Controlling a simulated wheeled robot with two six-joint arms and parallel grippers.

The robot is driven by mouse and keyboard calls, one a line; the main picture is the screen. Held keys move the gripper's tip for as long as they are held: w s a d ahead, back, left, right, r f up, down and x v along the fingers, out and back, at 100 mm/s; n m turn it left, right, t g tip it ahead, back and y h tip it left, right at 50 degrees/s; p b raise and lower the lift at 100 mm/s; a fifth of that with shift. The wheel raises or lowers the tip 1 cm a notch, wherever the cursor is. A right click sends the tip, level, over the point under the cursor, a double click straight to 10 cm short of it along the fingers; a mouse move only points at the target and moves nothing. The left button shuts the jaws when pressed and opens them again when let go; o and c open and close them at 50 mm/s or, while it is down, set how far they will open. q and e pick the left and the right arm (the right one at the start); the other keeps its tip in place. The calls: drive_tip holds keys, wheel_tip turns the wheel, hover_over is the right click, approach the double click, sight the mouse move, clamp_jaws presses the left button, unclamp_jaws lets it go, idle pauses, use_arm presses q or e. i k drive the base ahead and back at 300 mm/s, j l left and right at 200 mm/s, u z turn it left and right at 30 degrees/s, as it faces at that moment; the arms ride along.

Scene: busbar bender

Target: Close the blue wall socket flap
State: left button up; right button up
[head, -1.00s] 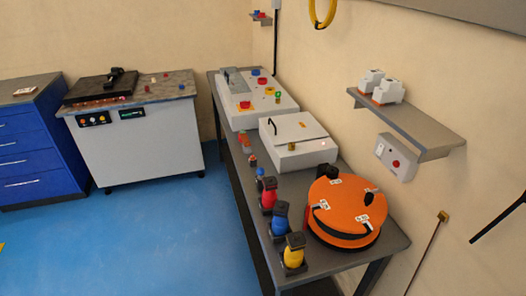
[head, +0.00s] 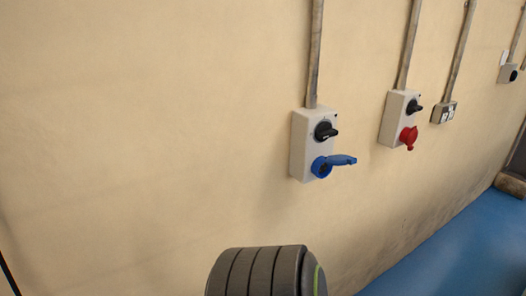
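The blue wall socket (head: 321,168) sits at the bottom of a light grey switch box (head: 303,146) on the beige wall, in the middle right of the head view. Its blue flap (head: 342,160) stands open, sticking out to the right from the socket mouth. A black rotary switch is above it on the same box. A dark ribbed rounded part with a green edge, likely a link of my arm, shows at the bottom centre, below the socket and apart from it. Neither gripper's fingers are in view.
A second grey box with a red socket (head: 408,137) is to the right, its cover looking shut. A small outlet box (head: 444,113) and another wall box (head: 509,73) are further right. Conduits (head: 315,55) run up the wall. Blue floor (head: 440,245) is clear at the lower right.

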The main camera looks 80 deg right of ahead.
sight(336, 160)
drive_tip(key=z, duration=3.15)
drive_tip(key=k+j, duration=0.15)
drive_tip(key=k, duration=0.35)
